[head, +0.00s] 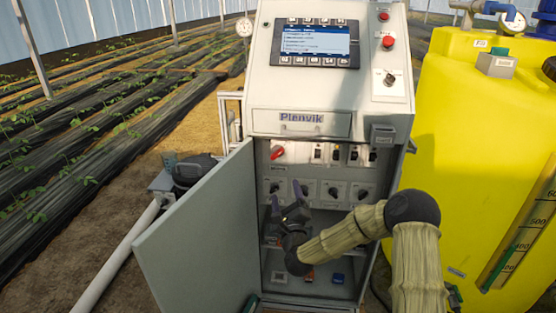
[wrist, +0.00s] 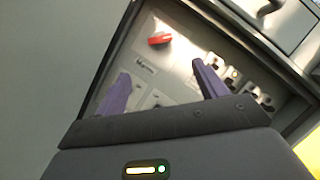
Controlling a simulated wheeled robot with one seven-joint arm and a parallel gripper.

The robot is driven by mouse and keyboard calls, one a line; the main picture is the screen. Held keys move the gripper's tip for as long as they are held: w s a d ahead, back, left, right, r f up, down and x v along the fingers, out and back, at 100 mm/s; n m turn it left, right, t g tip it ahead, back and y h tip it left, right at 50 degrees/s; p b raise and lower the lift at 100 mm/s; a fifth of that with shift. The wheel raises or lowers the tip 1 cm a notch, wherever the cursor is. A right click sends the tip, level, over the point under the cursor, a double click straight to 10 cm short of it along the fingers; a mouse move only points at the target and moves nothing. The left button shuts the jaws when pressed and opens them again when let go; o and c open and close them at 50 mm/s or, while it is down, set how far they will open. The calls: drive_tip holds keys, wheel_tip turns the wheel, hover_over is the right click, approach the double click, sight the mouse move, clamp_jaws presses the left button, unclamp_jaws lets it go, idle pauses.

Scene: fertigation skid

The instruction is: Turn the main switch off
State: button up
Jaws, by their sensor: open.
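The control cabinet (head: 333,127) stands in front of me with its lower door (head: 195,240) swung open to the left. A red rotary handle (head: 277,152), which looks like the main switch, sits at the upper left of the inner panel. The same red handle (wrist: 160,39) shows in the wrist view above and between my fingers, tilted slightly in the picture; I cannot tell its exact setting. My gripper (head: 288,190) is open and empty, below the handle and in front of the row of dark knobs. In the wrist view its purple fingers (wrist: 160,85) are spread apart, not touching the handle.
Several dark knobs (head: 334,192) and small breakers (head: 336,153) share the inner panel. A console with a screen (head: 316,42) sits above. A yellow tank (head: 480,150) stands close on the right. A pump (head: 192,170) and white pipe (head: 115,258) lie left of the door.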

sight(277, 156)
drive_tip(key=p+x, duration=0.1)
drive_tip(key=x, duration=1.4)
drive_tip(key=shift+w+a+f, duration=0.1)
drive_tip(key=c, duration=1)
